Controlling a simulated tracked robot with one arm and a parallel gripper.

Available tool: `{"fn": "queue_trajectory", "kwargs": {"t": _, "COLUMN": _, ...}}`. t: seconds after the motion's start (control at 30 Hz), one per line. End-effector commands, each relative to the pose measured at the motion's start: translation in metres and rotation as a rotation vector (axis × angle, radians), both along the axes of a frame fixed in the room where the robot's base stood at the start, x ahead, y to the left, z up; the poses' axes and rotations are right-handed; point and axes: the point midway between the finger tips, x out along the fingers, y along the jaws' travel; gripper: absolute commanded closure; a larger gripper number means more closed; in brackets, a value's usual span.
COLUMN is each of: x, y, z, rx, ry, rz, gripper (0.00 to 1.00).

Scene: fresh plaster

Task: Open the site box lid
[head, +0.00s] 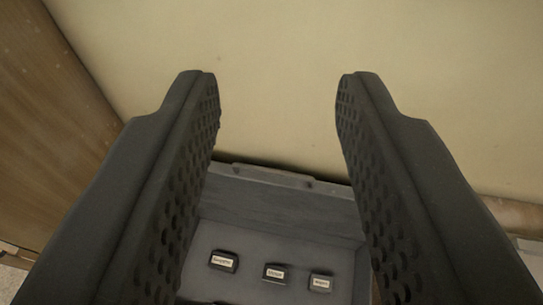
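A dark grey box (285,212), which looks like the site box, is in the lower middle of the view, seen between and below my fingers. A grey panel rises at its far side, with a thin lip along its top edge. I cannot tell whether this panel is the raised lid or the far wall. No closed lid covers the part of the box that shows. My gripper (275,78) is open and empty, its two dark, dimpled fingers wide apart above the box. The fingers hide the box's left and right sides, and its near side is out of frame.
Several small black pieces with pale labels (273,273) sit in a row in the box; the print is too small to read. A plain cream wall (275,120) stands close behind the box. A brown wooden panel (45,120) is at the left.

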Motion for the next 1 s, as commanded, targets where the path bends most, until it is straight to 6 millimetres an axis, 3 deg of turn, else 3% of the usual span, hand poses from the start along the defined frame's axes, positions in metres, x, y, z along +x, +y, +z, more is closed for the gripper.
{"fn": "queue_trajectory", "kwargs": {"t": 0.27, "x": 0.003, "y": 0.0, "z": 0.0, "rx": 0.01, "ry": 0.007, "rz": -0.003, "gripper": 0.66}}
{"fn": "queue_trajectory", "kwargs": {"t": 0.47, "x": 0.034, "y": 0.001, "z": -0.017, "rx": 0.143, "ry": 0.092, "rz": -0.057, "gripper": 0.66}}
{"fn": "queue_trajectory", "kwargs": {"t": 0.7, "x": 0.091, "y": 0.003, "z": -0.065, "rx": 0.443, "ry": 0.276, "rz": -0.21, "gripper": 0.66}}
{"fn": "queue_trajectory", "kwargs": {"t": 1.0, "x": 0.147, "y": 0.006, "z": -0.137, "rx": 0.792, "ry": 0.478, "rz": -0.49, "gripper": 0.66}}
